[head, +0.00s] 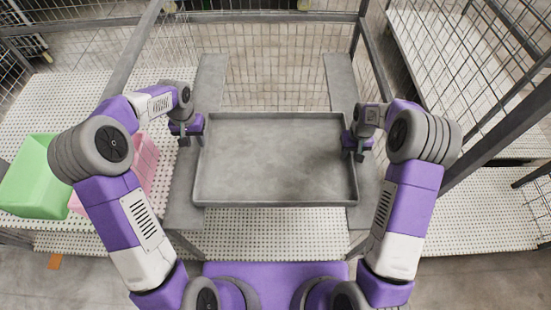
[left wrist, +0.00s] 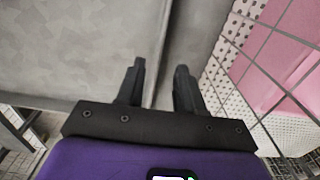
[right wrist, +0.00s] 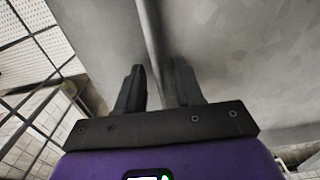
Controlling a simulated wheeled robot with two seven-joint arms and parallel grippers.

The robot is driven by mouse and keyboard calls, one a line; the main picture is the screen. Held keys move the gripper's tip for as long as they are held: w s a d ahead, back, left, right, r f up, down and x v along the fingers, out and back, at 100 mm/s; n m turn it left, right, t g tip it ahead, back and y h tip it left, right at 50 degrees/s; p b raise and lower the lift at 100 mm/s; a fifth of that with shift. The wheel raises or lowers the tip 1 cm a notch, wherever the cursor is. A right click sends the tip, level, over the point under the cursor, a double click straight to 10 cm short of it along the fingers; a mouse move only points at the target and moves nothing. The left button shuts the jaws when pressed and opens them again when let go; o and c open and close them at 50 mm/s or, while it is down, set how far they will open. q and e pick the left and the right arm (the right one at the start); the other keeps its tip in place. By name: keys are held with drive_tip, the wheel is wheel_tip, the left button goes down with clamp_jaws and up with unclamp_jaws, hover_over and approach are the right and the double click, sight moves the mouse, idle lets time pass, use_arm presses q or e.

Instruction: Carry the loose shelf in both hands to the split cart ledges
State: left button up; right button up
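The loose shelf (head: 275,160) is a grey, flat, tray-like panel with a raised rim. It lies level across the two grey cart ledges, the left one (head: 185,205) and the right one (head: 341,82), overlapping their inner edges. My left gripper (head: 189,140) is at the shelf's left rim, with its fingers (left wrist: 160,75) apart on either side of the rim. My right gripper (head: 357,152) is at the right rim, its fingers (right wrist: 158,75) likewise straddling it. Thin gaps show between fingers and rim. The shelf's underside is hidden, so exact contact with the ledges cannot be told.
A green bin (head: 40,178) and a pink bin (head: 142,160) stand on a perforated white shelf at the left. Wire mesh panels and grey posts surround the cart. A perforated white deck (head: 275,235) lies below the shelf. Another white rack (head: 455,75) stands at the right.

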drive_tip(key=shift+r, duration=0.15)
use_arm(q)
wheel_tip(320, 180, up, 4)
drive_tip(key=shift+f, duration=0.1)
use_arm(e)
wheel_tip(320, 180, up, 12)
idle(0.7)
